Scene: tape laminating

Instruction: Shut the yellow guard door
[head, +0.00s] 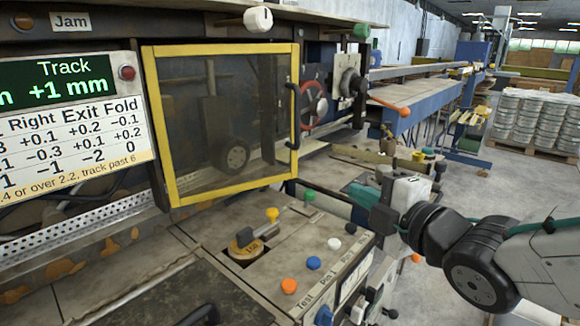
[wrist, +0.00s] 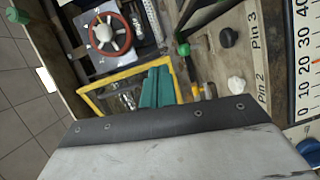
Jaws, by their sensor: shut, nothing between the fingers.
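The yellow guard door (head: 296,75) is a yellow frame around a see-through pane, upright on the machine in the middle left of the head view. A black handle (head: 292,115) stands on its right edge. I cannot tell whether the door is fully against the machine. My gripper (head: 360,194) has green fingers and is right of and below the door, apart from the handle. In the wrist view the shut, empty green fingers (wrist: 156,87) overlap part of a yellow frame (wrist: 100,87), which looks like the door.
A control panel with coloured buttons (head: 313,263) and a yellow-topped knob (head: 272,214) lies below the door. A red handwheel (head: 313,104) and an orange-tipped lever (head: 390,104) are right of it. A sign (head: 75,120) stands left. Floor shows at the right.

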